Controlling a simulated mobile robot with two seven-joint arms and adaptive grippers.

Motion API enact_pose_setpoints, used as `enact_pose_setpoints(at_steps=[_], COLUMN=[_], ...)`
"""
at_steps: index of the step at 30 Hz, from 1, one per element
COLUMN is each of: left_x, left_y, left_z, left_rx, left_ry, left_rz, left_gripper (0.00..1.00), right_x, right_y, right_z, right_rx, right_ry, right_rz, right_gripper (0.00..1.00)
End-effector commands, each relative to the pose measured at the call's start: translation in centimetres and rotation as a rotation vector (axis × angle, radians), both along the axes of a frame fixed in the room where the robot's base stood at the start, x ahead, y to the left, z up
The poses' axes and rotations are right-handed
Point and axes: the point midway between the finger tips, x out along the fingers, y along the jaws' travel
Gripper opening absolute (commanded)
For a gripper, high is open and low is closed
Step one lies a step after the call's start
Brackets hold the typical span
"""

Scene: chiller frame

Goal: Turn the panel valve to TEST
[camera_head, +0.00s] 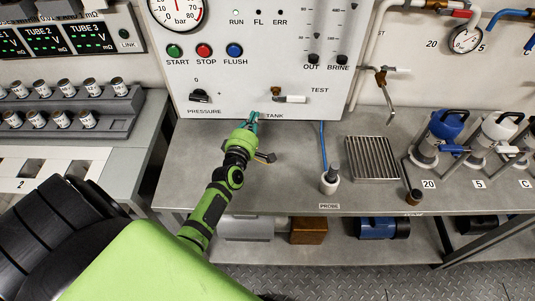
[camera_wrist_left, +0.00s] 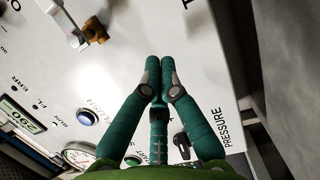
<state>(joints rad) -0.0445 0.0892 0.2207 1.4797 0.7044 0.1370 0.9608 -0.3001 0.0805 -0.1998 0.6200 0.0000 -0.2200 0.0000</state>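The panel valve (camera_head: 276,91) is a small brass fitting low on the white panel, with a white-tipped lever (camera_head: 295,99). In the head view the lever points right, just below the TEST label (camera_head: 320,90); the TANK label (camera_head: 275,116) is below the valve. The valve also shows at the upper left of the left wrist view (camera_wrist_left: 95,31). My left gripper (camera_head: 253,117) is at the panel's lower edge, below and left of the valve, apart from it. Its teal fingertips (camera_wrist_left: 160,62) are together with nothing visible between them. My right gripper is not seen.
A black PRESSURE knob (camera_head: 199,96) is left of the valve. START, STOP and FLUSH (camera_head: 234,51) buttons are above it. A probe (camera_head: 330,179) with a blue cable and a metal grate (camera_head: 372,158) are on the bench. A brass tap (camera_head: 384,85) is to the right.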

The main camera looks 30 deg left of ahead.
Motion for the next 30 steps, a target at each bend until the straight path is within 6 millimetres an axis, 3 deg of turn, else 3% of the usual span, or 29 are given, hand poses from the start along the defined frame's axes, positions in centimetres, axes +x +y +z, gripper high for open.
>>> enact_pose_setpoints(at_steps=[2,16,22,30], left_x=[-1.4,-10.4,-9.6,-10.3], left_y=[1.0,-2.2,-6.1,-11.1], left_z=[-0.6,-0.4,-1.0,-2.9], left_rx=[0.002,-0.006,0.136,0.35], left_ry=[0.001,0.0,0.136,0.323], left_rz=[-0.002,-0.002,-0.154,-0.364], left_gripper=[0.0,0.0,0.0,0.0], right_x=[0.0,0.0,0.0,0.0], right_y=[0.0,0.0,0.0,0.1], right_z=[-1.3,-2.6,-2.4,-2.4], right_rx=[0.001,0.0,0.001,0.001], right_ry=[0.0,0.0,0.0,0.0], right_rz=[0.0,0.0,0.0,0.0], right_gripper=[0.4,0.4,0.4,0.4])
